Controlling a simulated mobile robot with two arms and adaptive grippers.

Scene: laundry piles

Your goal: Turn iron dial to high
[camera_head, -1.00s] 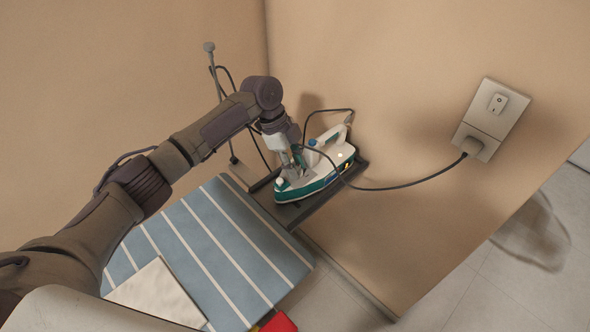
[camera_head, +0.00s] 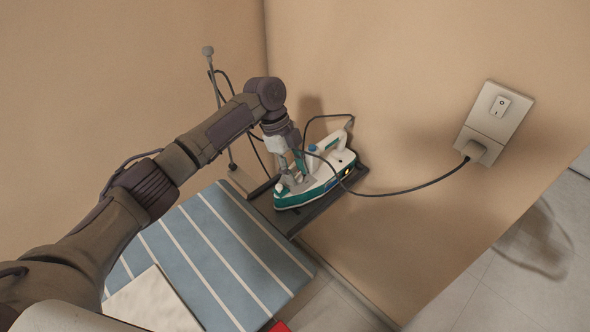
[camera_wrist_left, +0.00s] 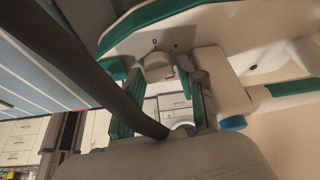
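A white and teal iron (camera_head: 338,162) rests on a dark rest at the end of the ironing board, against the wall. My left gripper (camera_head: 297,184) reaches down over the front part of the iron, its fingers looking apart. In the left wrist view the iron's body (camera_wrist_left: 215,30) fills the top. Its pale round dial (camera_wrist_left: 158,66) shows there, with a "0" and dots printed above it and a small red mark at its lower right. The dial sits ahead of the gripper; contact cannot be told. My right gripper is not in view.
A dark cord (camera_head: 410,188) runs from the iron to a wall outlet (camera_head: 494,120). A thin upright rod (camera_head: 221,105) stands behind. The striped ironing board (camera_head: 215,250) holds a folded pale cloth (camera_head: 152,302). A red item (camera_head: 280,326) shows at the bottom edge.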

